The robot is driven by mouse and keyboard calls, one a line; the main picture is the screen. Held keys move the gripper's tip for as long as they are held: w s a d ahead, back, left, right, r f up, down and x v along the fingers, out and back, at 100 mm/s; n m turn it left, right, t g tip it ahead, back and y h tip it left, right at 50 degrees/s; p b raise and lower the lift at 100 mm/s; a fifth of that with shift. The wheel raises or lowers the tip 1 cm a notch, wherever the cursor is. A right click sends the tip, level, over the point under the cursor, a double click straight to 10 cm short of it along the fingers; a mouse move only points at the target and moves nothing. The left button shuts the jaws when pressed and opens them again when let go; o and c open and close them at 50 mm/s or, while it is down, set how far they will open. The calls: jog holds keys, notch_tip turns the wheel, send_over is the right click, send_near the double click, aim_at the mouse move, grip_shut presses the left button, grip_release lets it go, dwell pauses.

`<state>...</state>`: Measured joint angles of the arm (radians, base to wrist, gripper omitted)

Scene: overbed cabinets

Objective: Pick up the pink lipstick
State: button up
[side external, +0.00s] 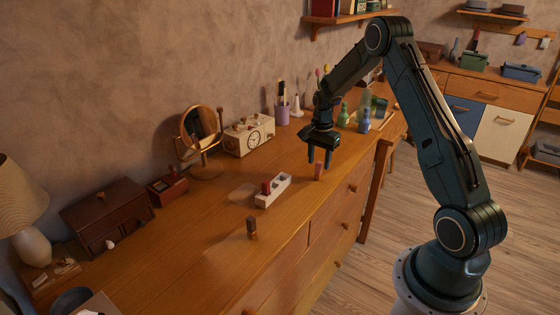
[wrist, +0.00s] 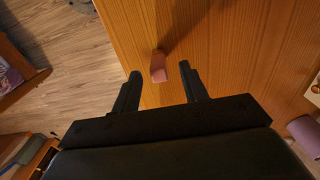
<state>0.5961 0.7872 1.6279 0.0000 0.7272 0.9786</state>
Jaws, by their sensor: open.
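The pink lipstick (side external: 318,171) stands upright on the wooden dresser top near its front edge. In the wrist view the pink lipstick (wrist: 158,67) shows between and just beyond the two fingertips, a little nearer the middle of the gap. My gripper (side external: 320,159) is above the dresser top, fingers pointing down, close to the lipstick. I cannot tell from these views whether a finger touches the lipstick.
A white holder (side external: 273,191) with a red lipstick (side external: 266,188) stands to the left. A dark brown tube (side external: 251,226) stands nearer the front left. The dresser top around the pink lipstick is clear.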

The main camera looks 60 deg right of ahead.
aim_at(319, 162)
jog(key=shift+f, duration=2.05)
jog(key=c, duration=0.9)
